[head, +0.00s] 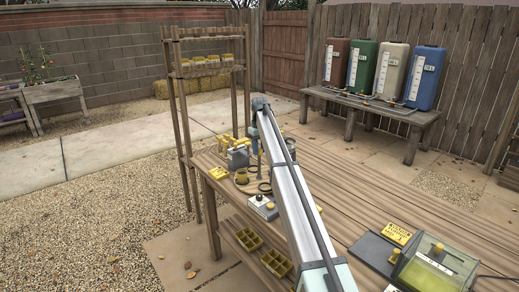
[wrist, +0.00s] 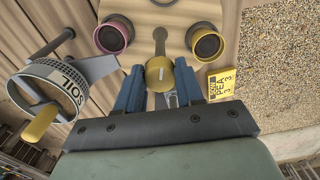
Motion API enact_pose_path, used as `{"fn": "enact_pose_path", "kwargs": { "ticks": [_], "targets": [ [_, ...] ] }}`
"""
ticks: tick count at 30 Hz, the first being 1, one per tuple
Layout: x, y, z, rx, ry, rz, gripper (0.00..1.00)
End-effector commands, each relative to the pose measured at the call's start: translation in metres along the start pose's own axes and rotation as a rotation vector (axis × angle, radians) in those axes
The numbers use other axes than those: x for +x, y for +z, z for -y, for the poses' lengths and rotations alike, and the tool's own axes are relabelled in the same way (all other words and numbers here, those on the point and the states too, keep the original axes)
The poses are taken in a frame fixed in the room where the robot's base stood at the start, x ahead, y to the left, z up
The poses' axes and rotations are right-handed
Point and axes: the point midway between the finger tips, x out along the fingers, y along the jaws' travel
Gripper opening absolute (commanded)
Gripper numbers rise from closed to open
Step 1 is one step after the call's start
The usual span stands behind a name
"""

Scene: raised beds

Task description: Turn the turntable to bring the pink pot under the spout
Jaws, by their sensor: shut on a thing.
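In the wrist view, the round wooden turntable (wrist: 160,40) lies ahead of my gripper. The pink pot (wrist: 114,36) stands on its left side and a yellow pot (wrist: 205,42) on its right side; both look dark inside. My gripper (wrist: 160,88) has its two blue fingers closed around a yellow knob (wrist: 159,70) at the turntable's near edge. A round soil dispenser (wrist: 50,88) with a yellow-handled crank is at the left; a grey part (wrist: 95,68) juts from it toward the pink pot. I cannot tell its spout opening.
A yellow pea packet (wrist: 221,83) lies right of the gripper. In the head view, a white box with a knob (head: 263,207) sits near the arm, and a green-windowed machine (head: 435,265) is at the front right. The bench (head: 400,215) between is mostly clear.

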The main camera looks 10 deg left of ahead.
Motion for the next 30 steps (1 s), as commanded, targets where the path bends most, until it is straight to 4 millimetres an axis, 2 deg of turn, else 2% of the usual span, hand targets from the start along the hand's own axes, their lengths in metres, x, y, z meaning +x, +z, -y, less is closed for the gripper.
{"fn": "enact_pose_path", "kwargs": {
  "ticks": [1, 7, 19, 30],
  "targets": [
    [-0.0001, 0.0, -0.0002, 0.0, 0.0, 0.0, 0.25],
    [-0.0002, -0.0001, -0.0003, 0.0, 0.001, 0.0, 0.07],
    [-0.0002, -0.0001, -0.0002, 0.087, 0.001, -0.001, 0.07],
    [-0.0002, -0.0006, 0.0007, 0.394, 0.001, -0.002, 0.07]
  ]
}}
